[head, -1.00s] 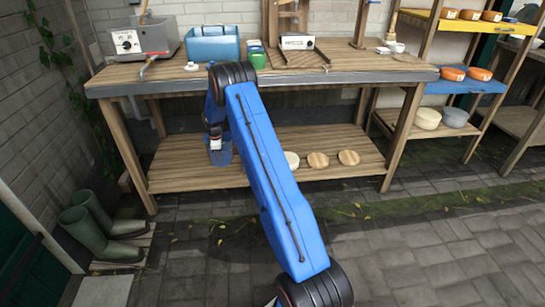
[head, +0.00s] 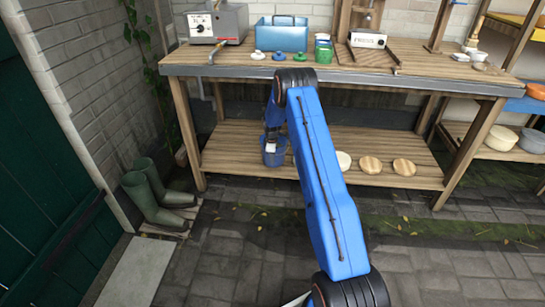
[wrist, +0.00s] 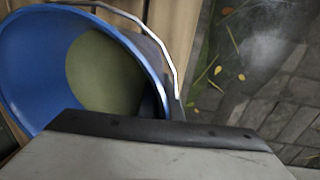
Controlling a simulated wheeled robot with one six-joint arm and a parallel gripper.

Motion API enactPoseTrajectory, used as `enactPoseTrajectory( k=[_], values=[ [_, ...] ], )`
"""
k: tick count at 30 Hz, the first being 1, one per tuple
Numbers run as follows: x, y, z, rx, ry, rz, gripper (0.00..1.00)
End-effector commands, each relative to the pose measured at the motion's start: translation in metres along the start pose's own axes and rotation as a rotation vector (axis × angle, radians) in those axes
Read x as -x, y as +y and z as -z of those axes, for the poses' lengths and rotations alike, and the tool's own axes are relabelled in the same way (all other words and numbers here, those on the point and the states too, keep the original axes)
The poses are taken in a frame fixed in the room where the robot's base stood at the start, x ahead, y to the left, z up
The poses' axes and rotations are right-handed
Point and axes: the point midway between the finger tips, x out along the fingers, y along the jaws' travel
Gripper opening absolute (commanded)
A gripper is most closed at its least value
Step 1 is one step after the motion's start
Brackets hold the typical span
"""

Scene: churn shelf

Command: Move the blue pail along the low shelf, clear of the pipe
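The blue pail (head: 275,157) is at the left part of the low shelf (head: 225,155), near its front edge. I cannot tell whether it rests on the boards. My gripper (head: 271,143) is at the pail's top, partly hidden by my arm. In the wrist view the pail (wrist: 22,62) fills the left side, with its thin metal handle out over the right rim and an olive-green round area inside. My gripper's dark edge (wrist: 160,131) covers its near rim; the fingertips' gap is hidden.
Several round discs (head: 370,165) lie on the shelf right of the pail. The bench top (head: 240,68) overhangs the shelf, with a blue bin (head: 282,38) on it. Green boots (head: 150,200) stand left of the bench. The paved floor in front is mostly clear.

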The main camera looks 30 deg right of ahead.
Motion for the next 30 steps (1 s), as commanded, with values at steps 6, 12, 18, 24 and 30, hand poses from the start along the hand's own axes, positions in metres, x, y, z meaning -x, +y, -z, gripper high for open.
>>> enactPoseTrajectory(
  k=[6,12,18,24,30],
  values=[
    [-0.013,0.000,0.001,0.000,0.002,-0.005,0.00],
    [-0.012,0.000,0.001,0.000,0.002,-0.005,0.00],
    [-0.016,-0.002,0.000,0.000,0.000,-0.001,0.21],
    [-0.016,-0.002,0.000,0.000,0.000,-0.001,0.23],
    [-0.011,-0.001,0.000,0.000,0.001,-0.002,0.23]
  ],
)
